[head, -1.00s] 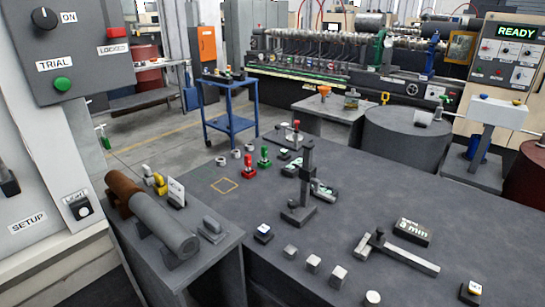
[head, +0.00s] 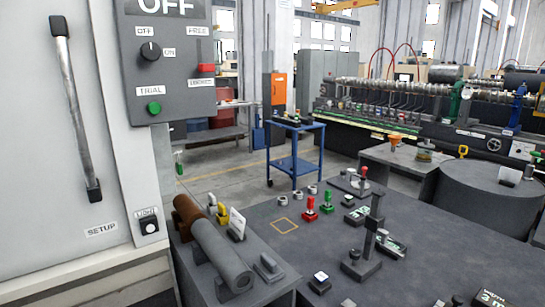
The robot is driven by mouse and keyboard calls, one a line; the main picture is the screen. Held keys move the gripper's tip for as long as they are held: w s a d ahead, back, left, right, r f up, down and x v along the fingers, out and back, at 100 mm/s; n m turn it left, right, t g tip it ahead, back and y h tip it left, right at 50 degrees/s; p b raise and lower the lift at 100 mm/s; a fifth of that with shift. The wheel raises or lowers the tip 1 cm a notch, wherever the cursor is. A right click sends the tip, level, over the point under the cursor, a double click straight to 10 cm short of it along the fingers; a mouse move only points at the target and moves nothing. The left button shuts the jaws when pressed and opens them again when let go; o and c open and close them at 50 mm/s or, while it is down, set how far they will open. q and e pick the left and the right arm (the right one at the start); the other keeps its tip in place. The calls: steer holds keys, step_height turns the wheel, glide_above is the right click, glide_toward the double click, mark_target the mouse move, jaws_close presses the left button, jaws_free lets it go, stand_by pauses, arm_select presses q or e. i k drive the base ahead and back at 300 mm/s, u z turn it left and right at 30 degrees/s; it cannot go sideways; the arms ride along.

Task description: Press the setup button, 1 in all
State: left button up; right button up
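A "SETUP" label (head: 101,229) is on the pale cabinet front at the left, below a long grey door handle (head: 75,110). No button shows directly at this label. To its right is a small white switch plate with a dark round button (head: 149,225) and a small label above it that seems to read "LIGHT". Which of these is the setup button I cannot tell for sure. Neither of my grippers is in view.
A grey control box (head: 172,85) has an "OFF" display, a knob (head: 151,52), a green "TRIAL" button (head: 154,107) and a red-tipped lever (head: 206,68). A dark bench (head: 430,240) holds small parts. A blue cart (head: 295,165) stands behind.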

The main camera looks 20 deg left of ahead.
mark_target(154, 107)
steer(key=u, duration=1.25)
